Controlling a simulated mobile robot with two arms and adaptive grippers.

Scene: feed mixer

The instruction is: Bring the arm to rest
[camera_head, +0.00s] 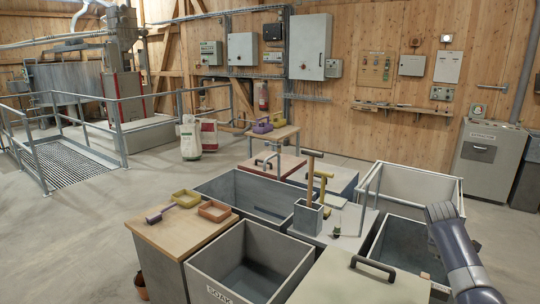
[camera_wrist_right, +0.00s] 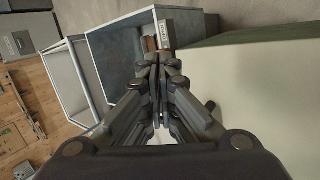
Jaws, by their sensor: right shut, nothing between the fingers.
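My right arm comes in from the lower right in the head view. Its gripper (camera_head: 440,211) is raised above the grey open bin at the right, apart from the things around it. In the right wrist view the gripper (camera_wrist_right: 159,68) has its fingers together with nothing between them. Beyond the fingertips is the inside of a grey bin (camera_wrist_right: 112,50), with a small brownish item (camera_wrist_right: 151,43) near its edge. My left gripper is not in view.
A pale lid with a dark handle (camera_head: 373,268) lies left of my right arm. A bin marked SOAK (camera_head: 215,285) stands front left. A wooden-topped cabinet (camera_head: 165,232) holds a purple scoop and trays. A grey cabinet (camera_head: 487,160) stands at the right wall. Open floor lies left.

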